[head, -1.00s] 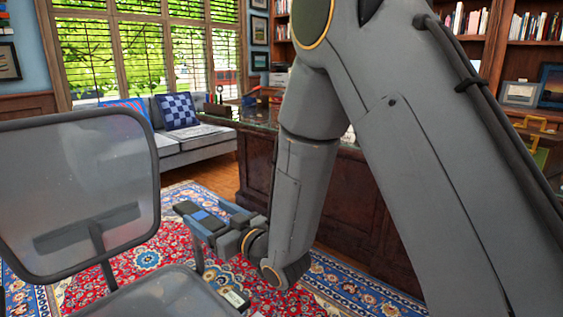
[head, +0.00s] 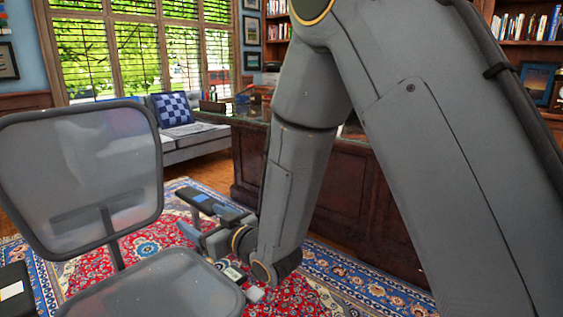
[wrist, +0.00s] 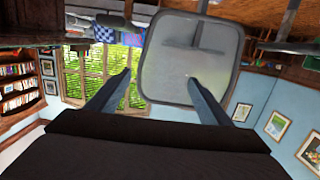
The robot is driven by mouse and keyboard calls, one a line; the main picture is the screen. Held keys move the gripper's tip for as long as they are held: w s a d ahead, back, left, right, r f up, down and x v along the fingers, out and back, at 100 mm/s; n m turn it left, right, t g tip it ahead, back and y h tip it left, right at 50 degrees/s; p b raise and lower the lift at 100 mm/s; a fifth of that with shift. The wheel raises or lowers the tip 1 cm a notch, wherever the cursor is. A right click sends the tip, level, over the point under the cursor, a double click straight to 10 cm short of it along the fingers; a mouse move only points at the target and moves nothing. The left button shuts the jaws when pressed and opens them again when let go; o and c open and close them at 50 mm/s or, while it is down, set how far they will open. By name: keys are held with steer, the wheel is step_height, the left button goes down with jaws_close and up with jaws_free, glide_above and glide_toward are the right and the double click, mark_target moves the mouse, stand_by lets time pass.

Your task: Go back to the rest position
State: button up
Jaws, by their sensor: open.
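My gripper (head: 190,212) is beside the right side of the office chair in the head view, above the patterned rug. Its two fingers (wrist: 157,95) are spread apart in the wrist view, with nothing between them but the chair and room behind. The wrist view is upside down. My arm bends down across the right half of the head view and hides part of the desk.
A grey mesh office chair (head: 75,165) stands close at the left. A dark wood desk (head: 250,165) is behind my arm. A sofa (head: 190,138) sits under the windows. Bookshelves (head: 527,55) are at the back right. A red and blue rug (head: 110,275) covers the floor.

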steer(key=s+d+f+m+g+h+b, duration=0.3)
steer(key=s+d+f+g+h+b, duration=0.25)
steer(key=s+d+f+h, duration=0.35)
steer(key=s+d+g+h+b, duration=0.1)
steer(key=s+d+g+b, duration=0.3)
steer(key=s, duration=0.6)
steer(key=s+d+g+h+p, duration=0.1)
steer(key=s+d+g, duration=0.1)
steer(key=s+d, duration=0.5)
steer(key=s+d+r+m+p, duration=0.1)
steer(key=d+r+m+p, duration=0.2)
steer(key=d+r+p, duration=0.6)
steer(key=s+d+r+m+h+p, duration=0.1)
steer(key=d+r+m+p, duration=0.2)
steer(key=d+r+p, duration=0.6)
step_height(320, 180, up, 7)
steer(key=p, duration=1.4)
steer(key=shift+s+d+m, duration=0.2)
steer(key=shift+d+m, duration=0.05)
steer(key=shift+m, duration=0.05)
steer(key=shift+r, duration=0.1)
steer(key=shift+c, duration=0.3)
